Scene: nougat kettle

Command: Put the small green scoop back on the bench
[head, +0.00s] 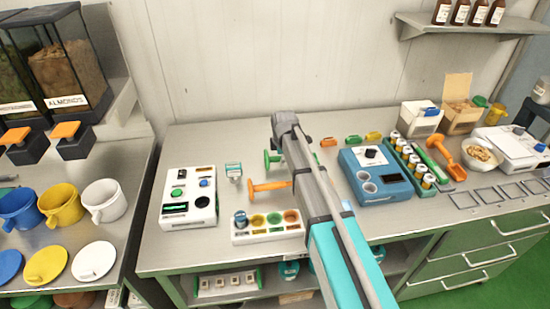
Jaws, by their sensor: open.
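I cannot tell for sure which green item is the small green scoop. A green-handled tool (268,158) lies on the bench behind my arm, which hides part of it. A small green piece (353,140) lies at the back, between an orange and a yellow one. A long green item (432,166) lies right of the blue device. The steel bench (183,253) runs along the wall. My arm reaches up and left over the bench; my gripper does not show, and the arm may hide it.
An orange tool (268,186) lies left of my arm. A white tray of coloured cups (267,233), a white device (189,197) and a blue device (378,176) stand around it. An orange scoop (450,160) and a bowl (482,157) are at right. Some bare bench shows at the front left.

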